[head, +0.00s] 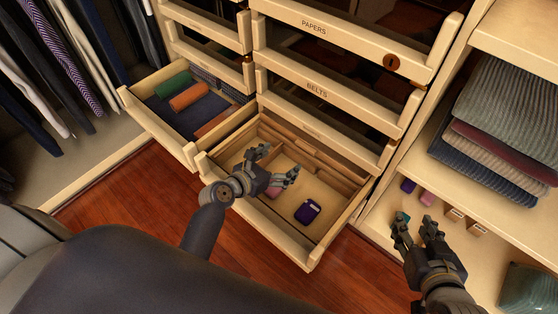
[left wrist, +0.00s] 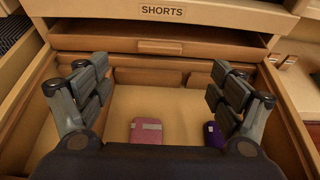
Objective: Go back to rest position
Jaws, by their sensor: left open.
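My left gripper (head: 278,163) is over the open lower drawer (head: 318,258). Its fingers are spread wide with nothing between them, as the left wrist view (left wrist: 158,78) also shows. Below it in the drawer lie a dark purple case (head: 307,211) and a pink case (head: 273,192). The pink case (left wrist: 146,131) and the purple case (left wrist: 214,135) also show in the left wrist view, both partly hidden. My right gripper (head: 416,224) is at the lower right, in front of the shelf.
Another open drawer (head: 155,128) with rolled clothes is at the left. At the right, folded knitwear (head: 505,115) lies on a shelf, with small purple and pink items (head: 427,198) below. Clothes hang at the far left.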

